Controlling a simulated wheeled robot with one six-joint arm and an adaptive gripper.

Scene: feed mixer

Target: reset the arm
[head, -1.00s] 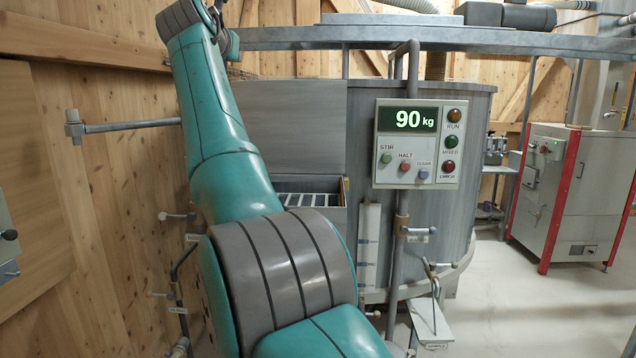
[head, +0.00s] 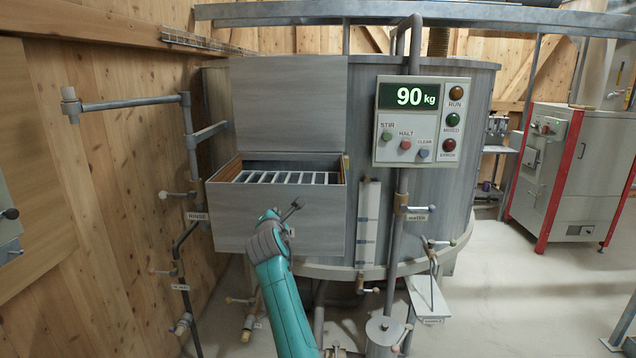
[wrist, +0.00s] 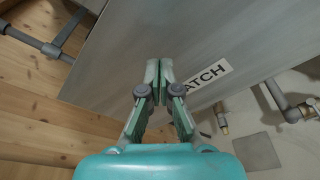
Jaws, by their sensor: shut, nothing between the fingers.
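My arm, teal with a grey wrist, reaches up from the bottom of the head view. My gripper (head: 297,203) is small there, in front of the grey front of the mixer's open hatch box (head: 240,215). In the wrist view my gripper (wrist: 160,72) has its two green-and-grey fingers together, with nothing between them. I cannot tell whether the fingertips touch the panel.
The mixer's panel (head: 421,122) reads 90 kg, with STIR, HALT and CLEAR buttons and several lamps. Pipes with valves (head: 182,195) stand along the wooden wall at left. A red-framed grey cabinet (head: 560,170) stands at right, with clear floor before it.

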